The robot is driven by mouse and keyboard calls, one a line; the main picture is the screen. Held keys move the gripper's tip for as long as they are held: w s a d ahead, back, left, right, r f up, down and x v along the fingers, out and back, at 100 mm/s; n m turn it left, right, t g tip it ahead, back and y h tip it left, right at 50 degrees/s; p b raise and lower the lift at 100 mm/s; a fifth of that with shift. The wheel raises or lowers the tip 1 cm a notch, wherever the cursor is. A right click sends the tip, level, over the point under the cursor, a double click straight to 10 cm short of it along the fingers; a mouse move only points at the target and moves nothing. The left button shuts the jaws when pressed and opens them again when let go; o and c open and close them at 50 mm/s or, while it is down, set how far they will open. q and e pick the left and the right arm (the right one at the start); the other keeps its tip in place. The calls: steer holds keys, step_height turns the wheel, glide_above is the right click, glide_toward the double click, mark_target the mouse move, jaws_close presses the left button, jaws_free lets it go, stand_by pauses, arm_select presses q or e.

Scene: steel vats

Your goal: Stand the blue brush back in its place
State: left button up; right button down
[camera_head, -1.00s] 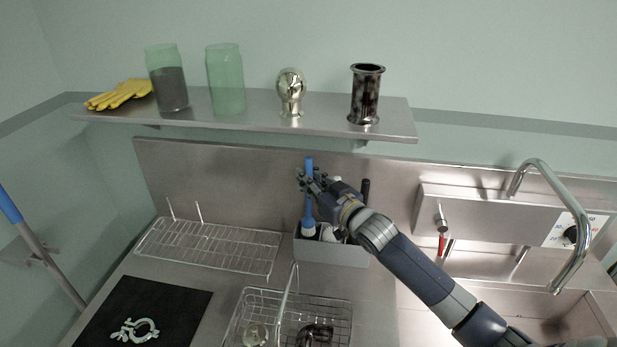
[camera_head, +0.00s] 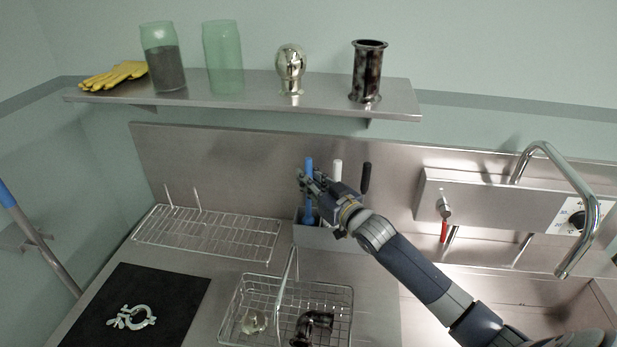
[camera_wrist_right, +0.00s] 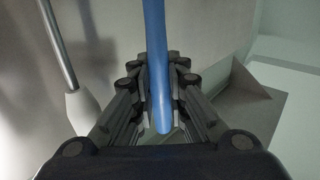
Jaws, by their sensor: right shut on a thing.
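My right gripper (camera_head: 308,182) is shut on the handle of the blue brush (camera_head: 309,164), which stands about upright at the left part of the grey holder box (camera_head: 330,237). The brush's lower end is at or below the box's rim, and its bristles are hidden. I cannot tell whether it rests on the bottom. In the right wrist view the blue handle (camera_wrist_right: 155,60) runs between both fingers. A white handle (camera_head: 337,168) and a black handle (camera_head: 366,178) stand up at the box, behind my gripper. My left gripper is not in view.
A wire rack (camera_head: 208,235) lies left of the box. A wire basket (camera_head: 235,305) with a raised handle stands in front. The shelf (camera_head: 215,97) is above, holding jars and metal parts. A tap (camera_head: 575,210) and sink are at the right.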

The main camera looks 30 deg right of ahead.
step_height(320, 180, down, 2)
steer(key=shift+f+b, duration=0.15)
steer(key=shift+b, duration=0.45)
steer(key=c, duration=1.5)
jaws_free()
steer(key=s, duration=0.4)
steer(key=s+d, duration=0.1)
steer(key=s, duration=0.7)
steer(key=shift+d, duration=0.3)
